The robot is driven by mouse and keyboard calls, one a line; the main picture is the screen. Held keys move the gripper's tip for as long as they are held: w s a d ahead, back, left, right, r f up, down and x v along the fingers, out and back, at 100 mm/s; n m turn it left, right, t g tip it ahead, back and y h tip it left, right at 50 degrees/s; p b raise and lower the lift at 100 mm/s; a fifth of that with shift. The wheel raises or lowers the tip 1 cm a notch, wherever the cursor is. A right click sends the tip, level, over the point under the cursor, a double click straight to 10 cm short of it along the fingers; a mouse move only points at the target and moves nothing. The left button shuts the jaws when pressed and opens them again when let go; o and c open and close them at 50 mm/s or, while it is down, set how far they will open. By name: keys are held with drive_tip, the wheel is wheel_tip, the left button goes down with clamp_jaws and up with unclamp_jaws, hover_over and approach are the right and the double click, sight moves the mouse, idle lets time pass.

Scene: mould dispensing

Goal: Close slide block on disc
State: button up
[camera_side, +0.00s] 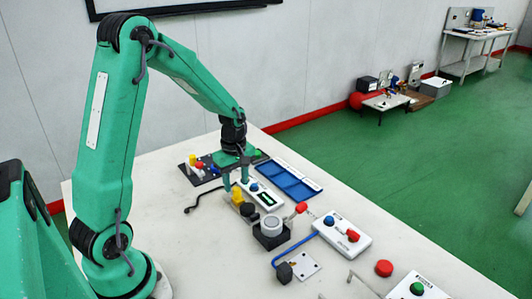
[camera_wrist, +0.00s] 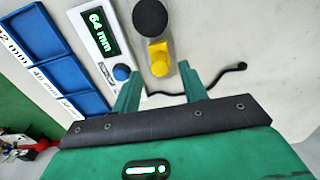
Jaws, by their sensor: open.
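The yellow slide block (camera_side: 237,195) sits on a pale rail beside a display unit; the wrist view shows its stepped yellow shape (camera_wrist: 158,58) near the top centre. A black disc (camera_wrist: 150,18) lies at the rail's far end, close to the block, and it also shows in the side view (camera_side: 248,209). I cannot tell whether block and disc touch. My gripper (camera_wrist: 161,88) is open and empty, pointing down by the yellow block, with the block's line between its fingers. In the side view my gripper (camera_side: 236,184) is just behind the block.
The display unit (camera_wrist: 108,45) reads 64 mm and has a blue button. A blue tray (camera_side: 285,181) with size labels lies beyond it. A grey round piece on a black base (camera_side: 269,239) stands near the disc. A black cable (camera_wrist: 215,82) lies behind my fingers.

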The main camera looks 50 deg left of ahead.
sight(237, 189)
drive_tip(key=shift+f, duration=1.7)
